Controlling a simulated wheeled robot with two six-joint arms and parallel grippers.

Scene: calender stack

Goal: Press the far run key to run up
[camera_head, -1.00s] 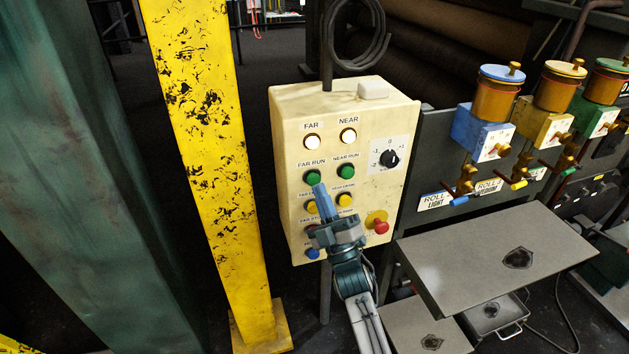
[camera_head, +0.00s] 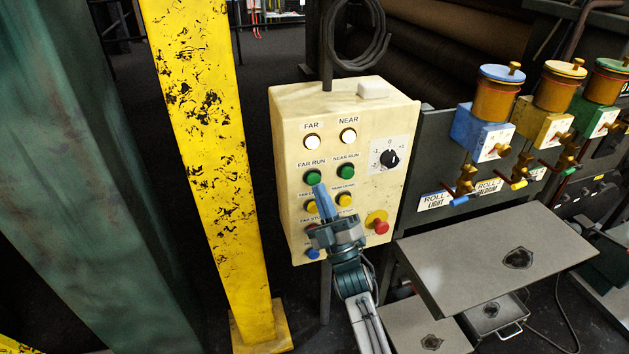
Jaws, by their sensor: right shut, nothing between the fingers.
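The far run key is a green round button (camera_head: 313,177) under the "FAR RUN" label (camera_head: 311,163) on the cream control box (camera_head: 289,104). My right gripper (camera_head: 319,187) is shut and empty. Its blue fingertips point up at the box, at the lower edge of the green far run key. I cannot tell whether they touch it. The gripper body covers part of the lower buttons and labels. My left gripper is not in view.
The near run green button (camera_head: 346,171) is to the right, with a black dial (camera_head: 389,158) and red stop knob (camera_head: 381,227) beyond. A yellow post (camera_head: 213,160) stands left. A grey shelf (camera_head: 470,255) juts out at lower right.

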